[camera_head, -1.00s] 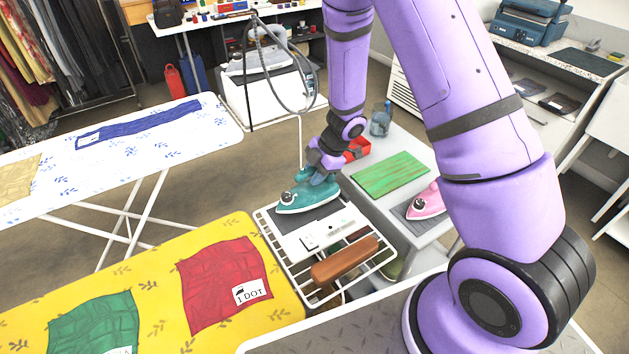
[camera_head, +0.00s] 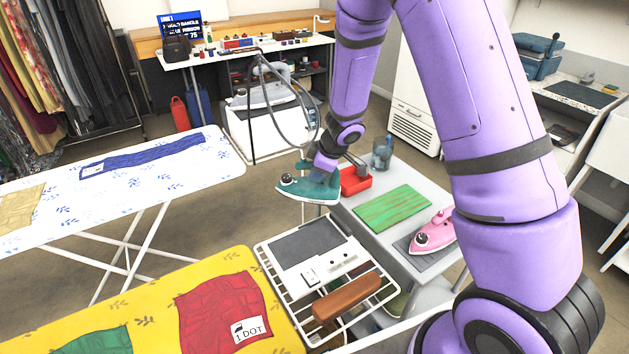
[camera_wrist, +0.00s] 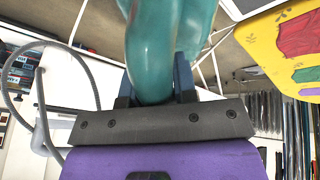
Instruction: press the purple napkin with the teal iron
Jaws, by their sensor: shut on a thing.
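My gripper (camera_head: 322,172) is shut on the handle of the teal iron (camera_head: 308,188) and holds it in the air above and behind the wire rack. In the wrist view the teal handle (camera_wrist: 158,45) sits between the two fingers of my gripper (camera_wrist: 155,88). The iron's soleplate faces down and looks about level. A red cloth (camera_head: 222,305) with a white label and a green cloth (camera_head: 95,343) lie on the yellow ironing board (camera_head: 150,310). A dark blue cloth (camera_head: 140,155) lies on the white patterned board (camera_head: 60,190).
A steam station with a hose (camera_head: 265,95) stands behind.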

